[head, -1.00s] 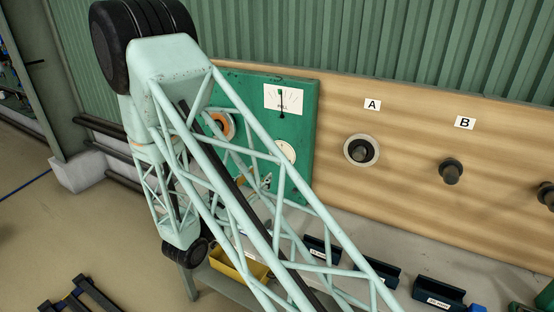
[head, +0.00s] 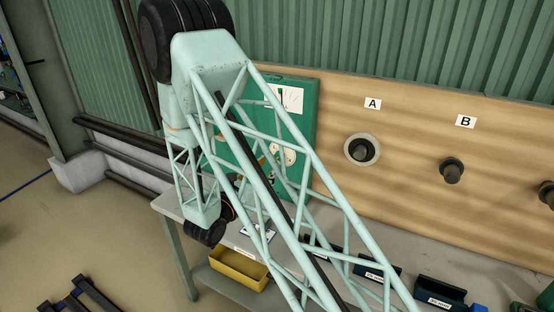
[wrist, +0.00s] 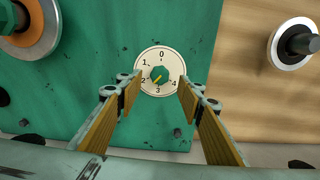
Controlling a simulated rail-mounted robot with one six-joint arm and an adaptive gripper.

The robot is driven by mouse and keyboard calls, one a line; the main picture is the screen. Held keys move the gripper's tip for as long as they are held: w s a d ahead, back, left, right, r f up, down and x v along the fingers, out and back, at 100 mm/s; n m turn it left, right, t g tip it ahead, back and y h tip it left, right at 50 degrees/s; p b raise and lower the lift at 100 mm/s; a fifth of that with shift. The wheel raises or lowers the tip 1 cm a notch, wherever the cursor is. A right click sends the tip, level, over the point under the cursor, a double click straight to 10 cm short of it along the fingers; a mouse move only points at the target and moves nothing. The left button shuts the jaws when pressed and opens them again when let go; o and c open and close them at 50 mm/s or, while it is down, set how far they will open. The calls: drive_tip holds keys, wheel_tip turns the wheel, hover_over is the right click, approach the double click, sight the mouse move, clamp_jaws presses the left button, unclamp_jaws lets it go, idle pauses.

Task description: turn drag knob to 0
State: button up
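The drag knob (wrist: 159,75) is a small green knob on a round cream dial (wrist: 148,59) marked 0 to 4, in the upper middle of the wrist view. The knob lies between and beyond the fingertips, with nothing held. In the head view the dial (head: 290,156) is partly behind my arm, and my gripper is hidden.
The dial is on a green panel (wrist: 100,45) with an orange-ringed fitting (wrist: 40,25) to its left. A wooden board (head: 420,150) carries dark fittings under labels A and B. A yellow bin (head: 238,268) sits below the bench, and dark labelled bins stand on it.

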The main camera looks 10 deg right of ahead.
drive_tip(key=x, duration=0.6)
drive_tip(key=shift+b, duration=0.3)
drive_tip(key=shift+w+d, duration=0.1)
drive_tip(key=shift+c, duration=0.4)
drive_tip(key=c, duration=0.8)
